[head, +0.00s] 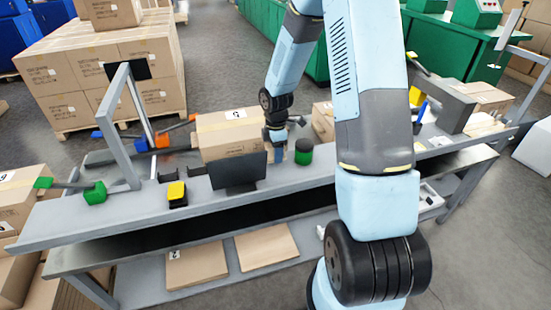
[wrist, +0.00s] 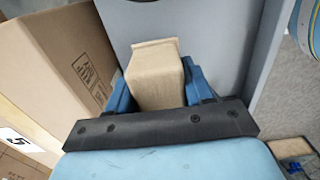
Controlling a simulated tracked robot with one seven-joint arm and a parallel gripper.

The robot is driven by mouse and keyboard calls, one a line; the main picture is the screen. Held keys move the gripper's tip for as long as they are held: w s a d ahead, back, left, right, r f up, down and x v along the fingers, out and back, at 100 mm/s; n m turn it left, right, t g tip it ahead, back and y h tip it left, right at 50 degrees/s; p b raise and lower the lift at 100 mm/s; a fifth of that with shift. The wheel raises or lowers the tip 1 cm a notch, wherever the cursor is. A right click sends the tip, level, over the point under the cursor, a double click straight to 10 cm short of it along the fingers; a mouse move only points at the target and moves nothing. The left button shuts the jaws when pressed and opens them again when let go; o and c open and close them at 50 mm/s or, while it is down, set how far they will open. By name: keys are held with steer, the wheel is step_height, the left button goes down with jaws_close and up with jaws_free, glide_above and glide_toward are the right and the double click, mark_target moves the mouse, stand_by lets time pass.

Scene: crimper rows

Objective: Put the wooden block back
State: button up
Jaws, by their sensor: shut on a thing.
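The wooden block (wrist: 157,78) is light tan and sits between the blue fingers of my gripper (wrist: 160,90) in the wrist view. My gripper is shut on it, with the block's far end showing past the black bar. In the head view my gripper (head: 277,141) is over the workbench (head: 320,172), between a cardboard box (head: 228,138) and a dark green cylinder (head: 303,151). The block is not clearly visible there. I cannot tell whether it touches the bench.
The cardboard box also stands close on the left in the wrist view (wrist: 55,70). A black screen (head: 240,173) stands in front of my gripper. A yellow-topped device (head: 177,194) and a green-handled tool (head: 93,192) lie further left.

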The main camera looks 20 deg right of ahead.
steer(key=shift+f, duration=1.55)
steer(key=shift+f, duration=0.1)
steer(key=o, duration=1)
